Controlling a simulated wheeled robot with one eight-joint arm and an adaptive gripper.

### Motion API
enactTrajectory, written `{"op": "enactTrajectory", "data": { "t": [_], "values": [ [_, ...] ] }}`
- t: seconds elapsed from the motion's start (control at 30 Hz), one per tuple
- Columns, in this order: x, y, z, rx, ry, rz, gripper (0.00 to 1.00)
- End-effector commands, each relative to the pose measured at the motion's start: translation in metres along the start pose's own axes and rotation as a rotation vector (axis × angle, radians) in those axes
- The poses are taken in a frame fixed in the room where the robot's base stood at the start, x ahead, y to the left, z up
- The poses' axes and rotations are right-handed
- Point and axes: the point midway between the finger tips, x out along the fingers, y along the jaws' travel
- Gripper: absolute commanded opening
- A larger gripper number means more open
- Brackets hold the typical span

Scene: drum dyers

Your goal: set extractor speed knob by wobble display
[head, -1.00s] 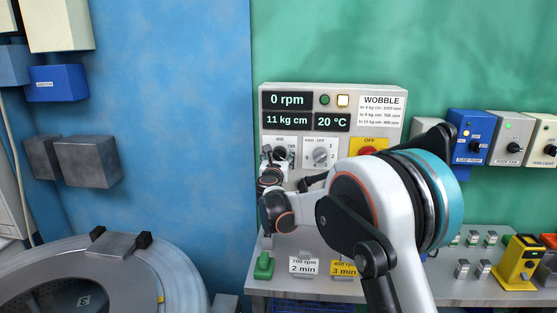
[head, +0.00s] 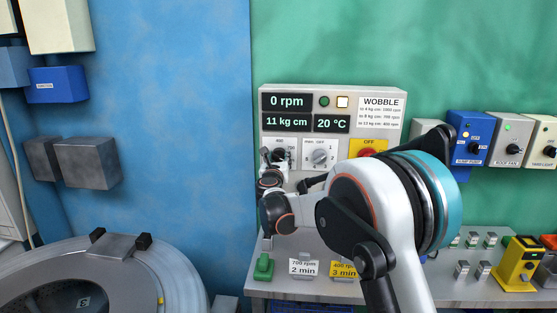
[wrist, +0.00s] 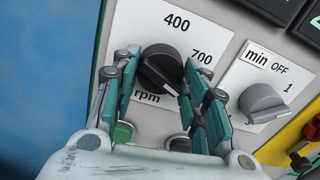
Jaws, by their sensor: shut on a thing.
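The black speed knob (wrist: 162,68) sits on a white plate marked 400 at the top, 700 to the right and rpm below. My gripper (wrist: 160,75) has one finger on each side of it and is shut on it. In the head view the gripper (head: 279,156) is at the panel's lower left. The wobble display (head: 287,122) reads 11 kg cm, and the speed display (head: 286,102) reads 0 rpm. The WOBBLE chart (head: 381,109) appears to list 1000 rpm to 4, 700 to 8 and 400 to 12 kg cm.
A grey timer knob (wrist: 263,103) is close to the right, with a red-on-yellow OFF switch (head: 367,150) beyond. A green button (wrist: 123,132) is below the speed knob. Cards (head: 303,267) stand on the shelf; the extractor drum (head: 180,280) is at lower left.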

Motion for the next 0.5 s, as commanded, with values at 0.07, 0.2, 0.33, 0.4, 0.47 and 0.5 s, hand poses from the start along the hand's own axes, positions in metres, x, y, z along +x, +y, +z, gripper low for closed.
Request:
{"op": "enactTrajectory", "data": {
  "t": [0.07, 0.2, 0.33, 0.4, 0.47, 0.5],
  "values": [
    [0.0, 0.0005, 0.0007, -0.054, 0.0, 0.001, 0.17],
    [0.0, 0.0002, 0.0009, -0.176, 0.0, 0.002, 0.17],
    [0.0, 0.0, 0.001, -0.299, -0.001, 0.002, 0.17],
    [0.0, -0.0001, 0.0011, -0.366, -0.001, 0.002, 0.17],
    [0.0, -0.0002, 0.0011, -0.423, -0.001, 0.002, 0.17],
    [0.0, -0.0003, 0.0011, -0.462, -0.001, 0.002, 0.17]
  ]
}}
